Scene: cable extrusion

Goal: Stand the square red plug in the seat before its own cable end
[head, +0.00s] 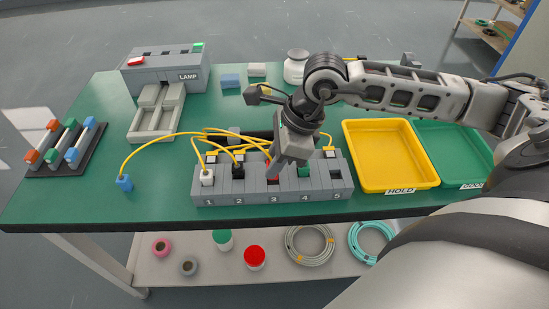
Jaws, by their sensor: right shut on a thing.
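The grey block (230,199) has seats numbered 1 to 5 along its front. My right gripper (274,172) is over seat 3, pointing down, shut on the red plug (274,178). Only a small piece of red shows between the fingers and the block; I cannot tell whether it is fully seated. A white plug (207,177) stands in seat 1, a black plug (238,171) in seat 2 and a green plug (304,172) in seat 4. No plug shows in seat 5. Yellow cables (215,131) arch behind the block. My left gripper is not in view.
A blue plug (124,183) on a yellow cable sits on the green table left of the block. The yellow HOLD tray (400,190) is close on the right, beside a green tray (470,182). The LAMP box (165,77) and a grey stand (150,132) are back left.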

